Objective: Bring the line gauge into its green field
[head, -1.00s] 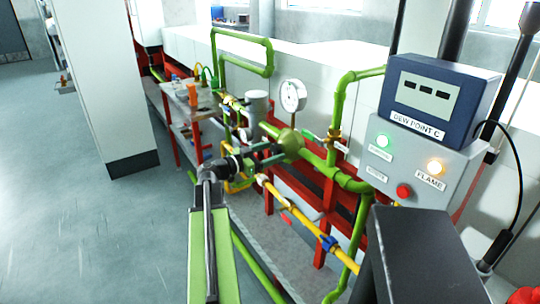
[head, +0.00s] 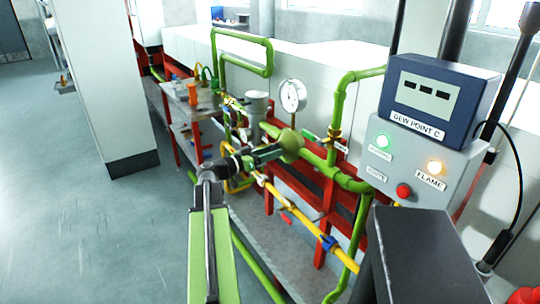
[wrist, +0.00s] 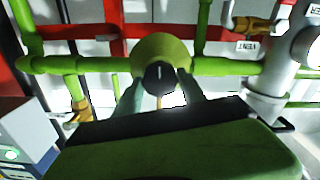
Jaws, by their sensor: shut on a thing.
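The line gauge (head: 292,95) is a round white dial standing above the green pipe in the head view. Its needle and green field are too small to read. Below it, in the pipe, sits a round olive-green regulator body (head: 291,145). My gripper (head: 272,152) reaches it from the left. In the wrist view the regulator body (wrist: 168,50) has a dark knob (wrist: 159,77) with a pale mark facing me. My gripper's fingers (wrist: 160,90) lie on both sides of the knob, shut on it.
A blue dew point display (head: 437,97) stands on a grey panel with lit lamps and a red button (head: 403,190) at the right. A yellow pipe (head: 300,216) runs below the regulator. A grey cylinder (head: 257,104) stands left of the gauge. The floor at left is clear.

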